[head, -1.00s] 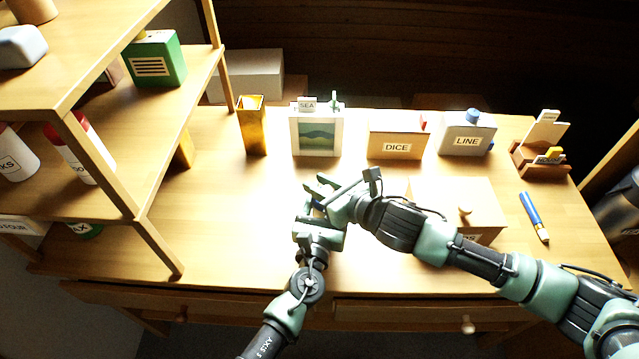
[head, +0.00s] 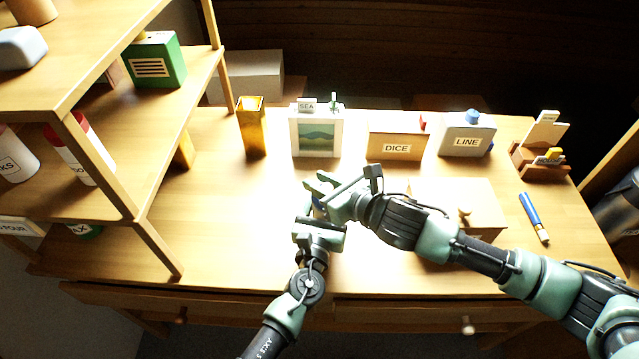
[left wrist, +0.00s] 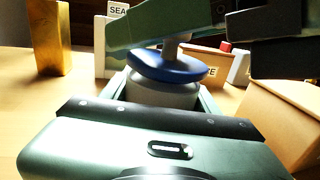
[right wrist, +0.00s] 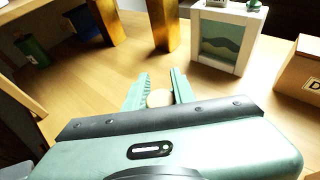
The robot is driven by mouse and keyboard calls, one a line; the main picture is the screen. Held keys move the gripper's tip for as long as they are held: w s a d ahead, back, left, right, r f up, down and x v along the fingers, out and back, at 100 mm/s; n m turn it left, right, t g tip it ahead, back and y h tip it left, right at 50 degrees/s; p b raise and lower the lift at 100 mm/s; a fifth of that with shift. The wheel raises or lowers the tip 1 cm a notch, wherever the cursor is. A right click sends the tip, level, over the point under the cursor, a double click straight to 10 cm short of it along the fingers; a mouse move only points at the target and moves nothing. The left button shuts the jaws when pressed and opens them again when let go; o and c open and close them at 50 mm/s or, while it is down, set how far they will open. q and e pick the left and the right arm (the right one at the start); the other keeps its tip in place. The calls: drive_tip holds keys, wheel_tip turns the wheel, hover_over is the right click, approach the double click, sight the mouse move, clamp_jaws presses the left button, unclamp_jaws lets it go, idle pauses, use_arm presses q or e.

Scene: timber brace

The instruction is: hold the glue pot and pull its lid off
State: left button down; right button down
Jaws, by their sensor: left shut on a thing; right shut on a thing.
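The glue pot (left wrist: 160,93) is a pale grey round pot, seen in the left wrist view between the fingers of my left gripper (left wrist: 163,100), which is shut on its body. Its blue lid (left wrist: 165,68) sits tilted over the pot's top; I cannot tell whether a gap lies between them. My right gripper (head: 318,190) is above the pot and shut on the lid's pale knob (right wrist: 158,97). In the head view the two grippers hide most of the pot; only a bit of blue shows.
A wooden box (head: 455,197) stands right of the grippers, under my right arm. A picture frame (head: 317,135), a gold vase (head: 252,125), the DICE box (head: 396,145) and the LINE box (head: 467,135) line the back. A shelf (head: 150,210) bounds the left. The table's left middle is clear.

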use_arm(q)
drive_tip(key=shift+f, duration=0.1)
use_arm(e)
drive_tip(key=shift+r, duration=0.6)
drive_tip(key=shift+r, duration=2)
use_arm(q)
drive_tip(key=shift+c, duration=1.5)
unclamp_jaws()
